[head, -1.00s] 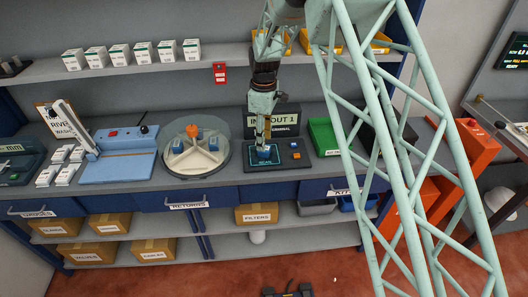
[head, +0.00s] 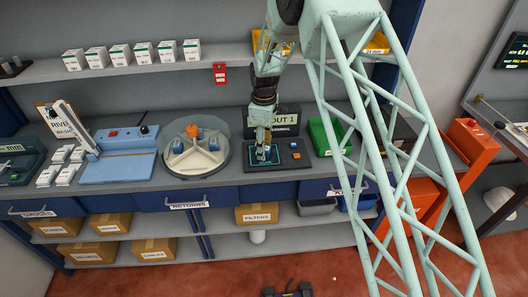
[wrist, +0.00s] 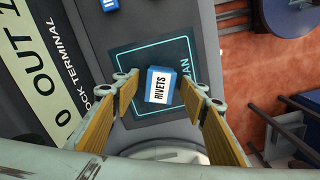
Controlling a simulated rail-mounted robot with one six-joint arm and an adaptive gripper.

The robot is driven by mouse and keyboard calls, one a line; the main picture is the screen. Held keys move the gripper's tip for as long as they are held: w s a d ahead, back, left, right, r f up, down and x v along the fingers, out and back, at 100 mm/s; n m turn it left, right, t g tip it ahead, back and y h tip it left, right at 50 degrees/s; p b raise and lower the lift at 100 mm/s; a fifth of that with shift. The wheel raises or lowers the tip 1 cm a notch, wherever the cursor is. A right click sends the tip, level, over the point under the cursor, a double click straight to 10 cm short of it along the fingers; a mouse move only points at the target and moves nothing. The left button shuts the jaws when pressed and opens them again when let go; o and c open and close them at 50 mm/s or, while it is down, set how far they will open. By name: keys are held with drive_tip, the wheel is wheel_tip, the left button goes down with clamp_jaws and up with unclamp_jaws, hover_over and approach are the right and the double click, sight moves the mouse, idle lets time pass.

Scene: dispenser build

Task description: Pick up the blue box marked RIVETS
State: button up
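The blue box marked RIVETS (wrist: 161,86) sits on the dark scan pad (wrist: 150,52), inside its light outlined square. Its white label faces my wrist camera. My gripper (wrist: 160,100) is open, with one finger on each side of the box and a gap on both sides. In the head view, my gripper (head: 263,154) points down over the scan pad (head: 283,160), and the box is mostly hidden behind the fingers.
The OUT 1 stock terminal sign (head: 286,119) stands just behind the pad. A round carousel (head: 222,160) is to the left, a green bin (head: 323,140) to the right. Another blue item (wrist: 110,5) shows at the wrist view's top edge.

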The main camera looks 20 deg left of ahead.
drive_tip(key=shift+c, duration=0.3)
drive_tip(key=c, duration=1)
drive_tip(key=shift+r, duration=0.1)
drive_tip(key=shift+r, duration=1.8)
drive_tip(key=s+d, duration=0.2)
drive_tip(key=s, duration=0.2)
drive_tip(key=s+d+b, duration=0.1)
drive_tip(key=s+d, duration=0.2)
drive_tip(key=s, duration=0.2)
drive_tip(key=s+d+r, duration=0.1)
drive_tip(key=s+d, duration=0.2)
drive_tip(key=s, duration=0.1)
drive_tip(key=shift+s+d+r+b, duration=0.1)
drive_tip(key=shift+s+d+b, duration=0.1)
drive_tip(key=shift+s+b, duration=0.15)
